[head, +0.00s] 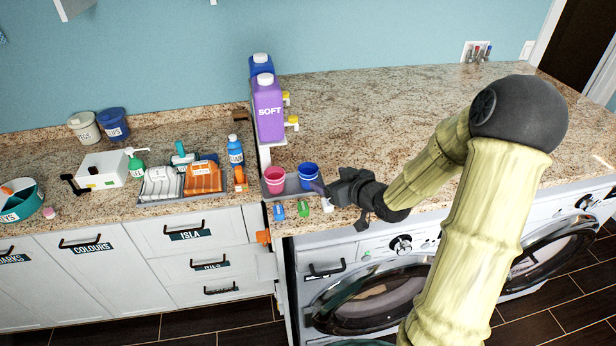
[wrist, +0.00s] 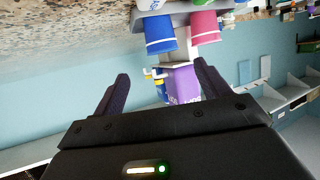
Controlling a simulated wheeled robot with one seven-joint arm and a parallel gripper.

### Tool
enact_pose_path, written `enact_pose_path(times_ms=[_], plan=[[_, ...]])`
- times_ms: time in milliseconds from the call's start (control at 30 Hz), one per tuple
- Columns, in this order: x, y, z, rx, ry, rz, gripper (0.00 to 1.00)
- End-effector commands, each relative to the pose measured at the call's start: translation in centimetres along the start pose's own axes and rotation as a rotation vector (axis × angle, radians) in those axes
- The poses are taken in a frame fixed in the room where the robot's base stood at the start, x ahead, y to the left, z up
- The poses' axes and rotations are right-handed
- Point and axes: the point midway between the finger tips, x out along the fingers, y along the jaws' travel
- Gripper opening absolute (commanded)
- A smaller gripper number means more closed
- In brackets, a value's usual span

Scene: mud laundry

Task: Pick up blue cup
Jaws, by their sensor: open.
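The blue cup (head: 308,175) stands at the right end of a small grey tray (head: 278,195) on the counter, beside a pink cup (head: 276,178). My gripper (head: 324,190) is just right of the blue cup, pointing toward it. In the wrist view the picture is upside down; the blue cup (wrist: 160,36) shows ahead of and between the fingers, with the pink cup (wrist: 204,26) to its right. My gripper (wrist: 160,85) is open and its fingers are empty. The exact gap between fingertips and cup is hard to tell.
A purple SOFT bottle (head: 268,108) and a blue bottle (head: 261,65) stand behind the cups. The counter (head: 400,100) at right is clear.

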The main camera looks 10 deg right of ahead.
Motion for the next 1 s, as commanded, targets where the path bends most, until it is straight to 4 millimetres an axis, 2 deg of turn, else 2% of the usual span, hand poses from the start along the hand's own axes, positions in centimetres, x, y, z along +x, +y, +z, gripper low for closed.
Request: enact_pose_path(times_ms=[100, 233, 700, 1000], plan=[[1.8, -0.1, -0.1, 0.002, -0.001, -0.003, 0.75], [3.3, -0.1, -0.1, 0.001, -0.001, -0.003, 0.75], [4.0, -0.1, 0.0, 0.0, -0.001, -0.001, 0.75], [6.7, -0.5, 0.5, 0.003, -0.003, -0.002, 0.75]])
